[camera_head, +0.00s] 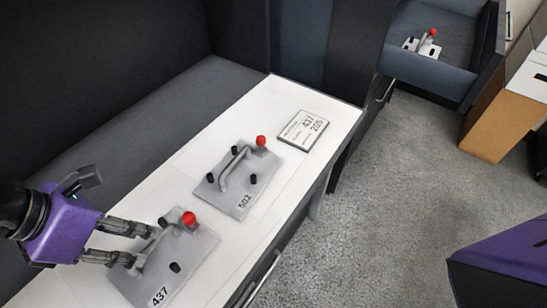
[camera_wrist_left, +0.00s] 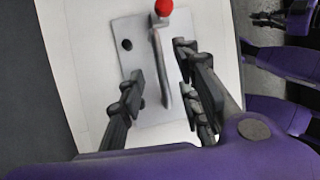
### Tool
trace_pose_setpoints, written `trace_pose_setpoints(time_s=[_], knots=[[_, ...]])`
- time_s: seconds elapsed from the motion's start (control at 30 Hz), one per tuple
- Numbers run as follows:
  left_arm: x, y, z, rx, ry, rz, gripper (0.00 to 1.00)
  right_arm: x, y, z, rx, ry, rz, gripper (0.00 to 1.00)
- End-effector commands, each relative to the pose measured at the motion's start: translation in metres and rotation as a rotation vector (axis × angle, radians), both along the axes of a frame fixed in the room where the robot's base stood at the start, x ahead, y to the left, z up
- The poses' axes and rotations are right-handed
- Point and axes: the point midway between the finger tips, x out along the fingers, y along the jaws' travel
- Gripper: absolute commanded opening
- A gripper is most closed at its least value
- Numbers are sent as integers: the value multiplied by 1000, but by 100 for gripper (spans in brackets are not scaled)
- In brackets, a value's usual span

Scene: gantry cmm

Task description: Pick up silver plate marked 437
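The silver plate marked 437 (camera_head: 197,247) lies on the white bench top at the lower left in the head view. It has a raised bar handle, a red ball knob and black pegs. In the left wrist view the plate (camera_wrist_left: 128,27) lies under the fingers. My left gripper (camera_head: 131,244) is open at the handle. In the left wrist view its fingers (camera_wrist_left: 161,88) stand apart with the handle between them, closer to the right finger. Contact cannot be told.
A similar plate marked 502 (camera_head: 226,201) lies beyond plate 437. A sign (camera_head: 304,130) reading 437 and 205 lies at the bench's far end. Another red-knobbed plate (camera_head: 421,48) sits in a grey bin (camera_head: 428,73). Cardboard boxes (camera_head: 497,125) stand at right; the middle floor is clear.

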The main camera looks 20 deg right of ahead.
Motion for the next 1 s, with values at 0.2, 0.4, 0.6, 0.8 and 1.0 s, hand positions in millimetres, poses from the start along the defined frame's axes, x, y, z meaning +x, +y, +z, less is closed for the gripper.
trace_pose_setpoints(time_s=[0.2, 0.4, 0.6, 0.8, 1.0], knots=[[-1, -8, -27, -2, 3, 1, 32, 5, 1, 1, 2, -7, 1, 0], [1, -17, -51, -1, 0, 0, 32, 4, 2, 0, 3, -6, 1, 0], [2, -19, -54, -1, -1, -1, 32, 3, 2, 0, 3, -5, 1, 0], [1, -19, -54, 0, 0, -1, 32, 3, 2, -1, 3, -4, 1, 0], [1, -19, -56, 0, 0, -1, 32, 2, 2, -3, 3, -1, 1, 0]])
